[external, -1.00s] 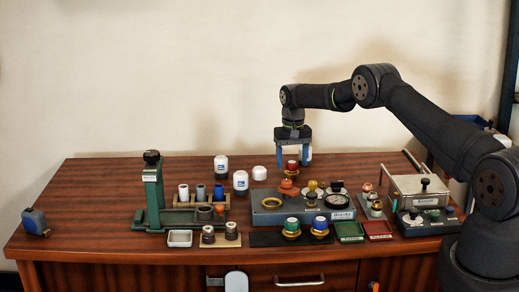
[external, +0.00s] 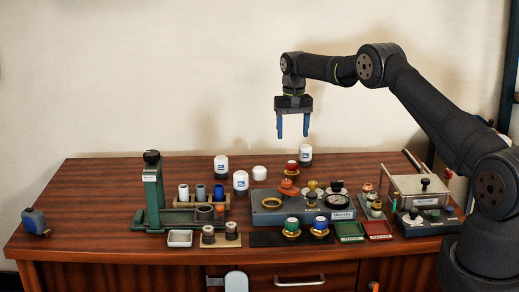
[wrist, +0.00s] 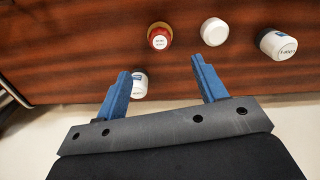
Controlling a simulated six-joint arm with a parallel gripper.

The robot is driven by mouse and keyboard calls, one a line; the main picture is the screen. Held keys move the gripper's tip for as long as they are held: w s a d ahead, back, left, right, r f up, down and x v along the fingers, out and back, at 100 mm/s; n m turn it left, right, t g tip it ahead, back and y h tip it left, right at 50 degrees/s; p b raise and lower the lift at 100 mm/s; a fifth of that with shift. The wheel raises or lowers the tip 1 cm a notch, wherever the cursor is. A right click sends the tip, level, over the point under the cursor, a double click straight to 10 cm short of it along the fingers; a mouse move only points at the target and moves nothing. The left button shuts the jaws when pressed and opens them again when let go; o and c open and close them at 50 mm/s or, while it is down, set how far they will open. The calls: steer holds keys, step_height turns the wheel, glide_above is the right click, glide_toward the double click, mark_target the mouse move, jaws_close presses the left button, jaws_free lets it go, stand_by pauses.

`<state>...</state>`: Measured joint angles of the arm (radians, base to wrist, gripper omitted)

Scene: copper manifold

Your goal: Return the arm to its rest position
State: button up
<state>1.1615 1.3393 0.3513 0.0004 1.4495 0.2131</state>
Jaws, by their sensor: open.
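My gripper (external: 293,133) hangs above the back of the wooden bench, its two blue fingers pointing down, spread apart with nothing between them. It also shows in the wrist view (wrist: 165,85), with the fingers open. Below it, a red-topped piece with a white cap (external: 292,169) stands at the back of the grey fixture block (external: 262,219). A white-capped bottle (external: 305,154) stands on the bench just right of and below the fingers. The gripper is clear of both.
White bottles (external: 240,182) and a white cap (external: 259,173) stand left of the gripper's line. A green press (external: 153,190) stands at left, a metal-topped box (external: 421,190) at right. The air around the gripper is free; the wall is behind.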

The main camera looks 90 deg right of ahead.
mark_target(292, 162)
step_height(292, 162, down, 12)
steer(key=shift+r, duration=2)
steer(key=shift+f, duration=0.1)
